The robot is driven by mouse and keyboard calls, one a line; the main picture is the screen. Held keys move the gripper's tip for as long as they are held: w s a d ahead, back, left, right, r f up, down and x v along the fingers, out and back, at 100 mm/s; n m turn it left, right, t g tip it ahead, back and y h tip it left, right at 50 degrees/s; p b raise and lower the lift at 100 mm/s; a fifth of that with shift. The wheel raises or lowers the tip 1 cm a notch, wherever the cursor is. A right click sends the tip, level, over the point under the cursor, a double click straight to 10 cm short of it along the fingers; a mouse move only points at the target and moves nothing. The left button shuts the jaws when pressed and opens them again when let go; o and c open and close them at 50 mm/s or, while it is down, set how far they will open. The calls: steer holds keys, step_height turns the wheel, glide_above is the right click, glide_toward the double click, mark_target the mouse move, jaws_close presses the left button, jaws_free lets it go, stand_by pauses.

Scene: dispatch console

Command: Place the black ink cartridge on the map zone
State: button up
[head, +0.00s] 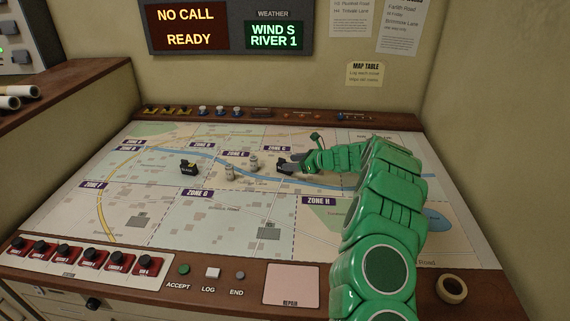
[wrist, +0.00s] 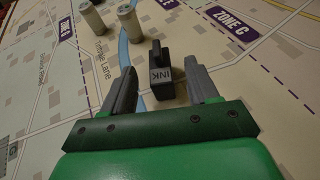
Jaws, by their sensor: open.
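My gripper (wrist: 162,70) is open, with one grey finger on each side of the cartridge and a visible gap on both sides. In the head view my gripper (head: 284,164) is low over the map, just below the ZONE C label; its dark fingers are hard to tell apart from the cartridge there. The map (head: 165,215) is divided into lettered zones.
Two pale cylinders (head: 229,172) (head: 253,162) stand left of my gripper. Another small black object (head: 188,168) with a label stands farther left. Red-based knobs (head: 91,257) line the front edge, and a tape roll (head: 451,289) lies at front right. The lower map is clear.

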steer(key=shift+v, duration=3.15)
steer(key=shift+a+r, duration=0.1)
